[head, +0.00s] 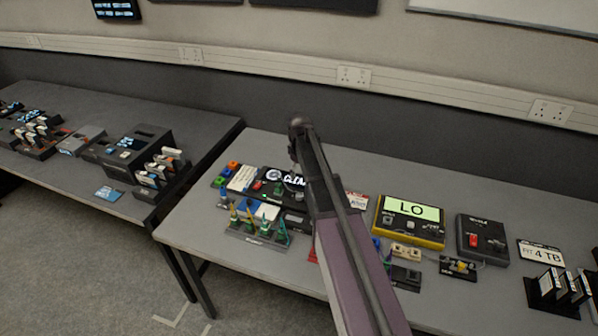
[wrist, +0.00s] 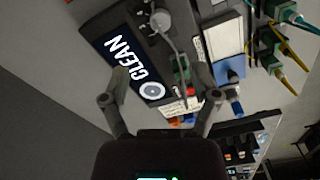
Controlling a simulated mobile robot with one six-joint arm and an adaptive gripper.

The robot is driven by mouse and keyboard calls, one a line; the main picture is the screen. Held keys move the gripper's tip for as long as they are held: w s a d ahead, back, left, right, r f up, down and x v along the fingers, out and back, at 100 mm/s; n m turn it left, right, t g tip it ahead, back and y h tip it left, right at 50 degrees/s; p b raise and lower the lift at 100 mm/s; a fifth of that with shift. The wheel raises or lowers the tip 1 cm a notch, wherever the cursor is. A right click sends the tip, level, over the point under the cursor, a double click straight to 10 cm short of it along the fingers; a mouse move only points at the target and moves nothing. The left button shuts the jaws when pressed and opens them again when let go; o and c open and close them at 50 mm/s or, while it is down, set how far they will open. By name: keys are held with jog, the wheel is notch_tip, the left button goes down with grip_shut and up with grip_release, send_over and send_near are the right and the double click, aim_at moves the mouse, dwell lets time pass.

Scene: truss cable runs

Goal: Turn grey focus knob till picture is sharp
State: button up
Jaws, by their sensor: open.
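A dark inspection device shows a lit screen (wrist: 130,70) reading "CLEAN" beside a round picture of pale rings; I cannot tell how sharp it is. The screen also shows in the head view (head: 286,178), partly hidden behind my arm. A round grey part (wrist: 160,20), which may be the focus knob, sits at the top of the wrist view with a grey cable curving from it. My gripper (wrist: 161,73) is open and empty, its fingers apart over the device's screen side, short of the grey part in the picture. The head view does not show the fingers clearly.
A rack of green and yellow connectors (head: 255,232) stands in front of the device. A white card (head: 242,178) lies at its left. A yellow meter reading "LO" (head: 410,212) and a black box (head: 483,240) stand to the right. The back strip of the table is clear.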

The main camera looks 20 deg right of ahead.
jog(key=s+a+m+b, duration=0.1)
jog(key=s+a+m, duration=0.2)
jog(key=s, duration=0.9)
jog(key=s+a+f+m, duration=0.1)
jog(key=s+a+m, duration=0.2)
jog(key=s, duration=0.9)
jog(key=shift+a+b, duration=0.35)
jog(key=shift+a, duration=0.2)
jog(key=shift+d, duration=0.1)
dwell(0.7)
